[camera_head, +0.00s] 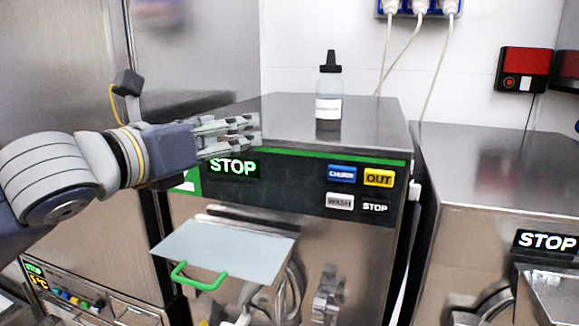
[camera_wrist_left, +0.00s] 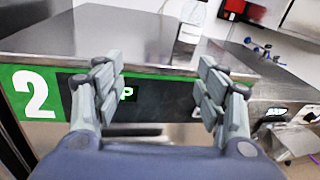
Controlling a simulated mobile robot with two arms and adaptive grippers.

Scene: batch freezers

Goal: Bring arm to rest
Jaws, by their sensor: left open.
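My left arm comes in from the left in the head view. Its gripper (camera_head: 250,134) is open and empty, in front of the upper front panel of the middle batch freezer (camera_head: 270,112). The fingers point right, just above the green-lit STOP display (camera_head: 233,167). In the left wrist view the open gripper (camera_wrist_left: 160,95) has its fingers spread to both sides of the dark panel, with nothing between them. The gap to the panel is hard to judge. My right gripper is not in view.
A bottle with a black cap (camera_head: 329,90) stands on the freezer's top. The panel has blue, yellow, white and black buttons. A tray with a green handle (camera_head: 225,250) juts out below. Another freezer (camera_head: 500,180) stands right. A red and black box (camera_head: 524,70) hangs on the wall.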

